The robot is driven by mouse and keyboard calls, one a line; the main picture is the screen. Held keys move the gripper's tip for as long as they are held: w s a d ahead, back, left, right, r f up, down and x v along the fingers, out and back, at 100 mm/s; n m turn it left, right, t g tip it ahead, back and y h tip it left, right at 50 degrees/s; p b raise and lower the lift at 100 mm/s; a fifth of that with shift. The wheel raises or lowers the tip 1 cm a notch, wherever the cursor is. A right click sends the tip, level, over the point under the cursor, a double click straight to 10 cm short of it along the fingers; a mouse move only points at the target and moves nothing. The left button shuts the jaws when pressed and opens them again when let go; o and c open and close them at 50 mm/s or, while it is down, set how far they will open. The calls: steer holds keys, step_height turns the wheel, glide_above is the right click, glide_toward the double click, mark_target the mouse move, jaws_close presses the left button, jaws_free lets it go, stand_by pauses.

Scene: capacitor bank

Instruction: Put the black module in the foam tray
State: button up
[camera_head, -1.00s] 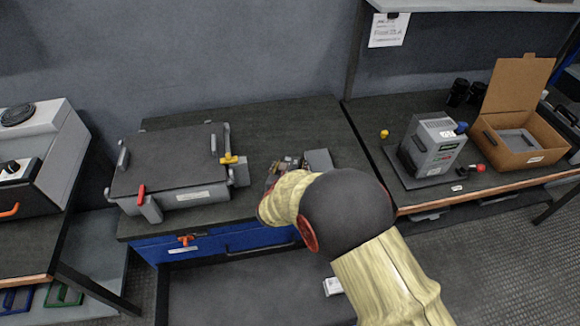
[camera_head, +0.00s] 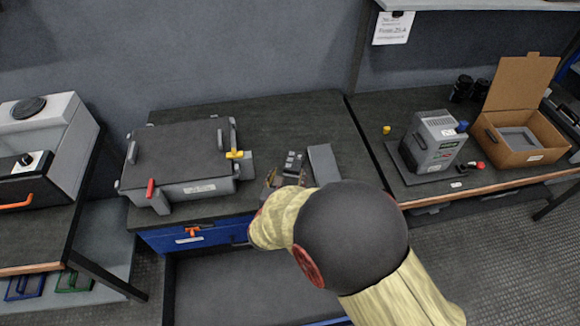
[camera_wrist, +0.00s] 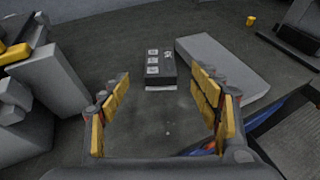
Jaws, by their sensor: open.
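The black module (camera_head: 293,162) sits on the dark bench top, right of the big grey case. In the wrist view the module (camera_wrist: 159,68) shows pale square labels on its top and lies beyond my fingertips, roughly between them. My gripper (camera_wrist: 160,105) is open and empty, with yellow pads on both fingers. In the head view my gripper (camera_head: 276,179) is mostly hidden by my arm, just in front of the module. A cardboard box (camera_head: 535,155) on the right bench holds a grey tray-like insert (camera_head: 517,139), perhaps the foam tray.
A plain grey block (camera_head: 323,163) lies close to the right of the module. The grey case (camera_head: 190,190) with yellow and red latches stands to the left. A grey instrument (camera_head: 436,140) stands on the right bench, left of the cardboard box. A gap separates the benches.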

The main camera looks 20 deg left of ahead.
steer(key=shift+s+d+r, duration=0.1)
steer(key=shift+s+r, duration=0.05)
steer(key=shift+s, duration=0.35)
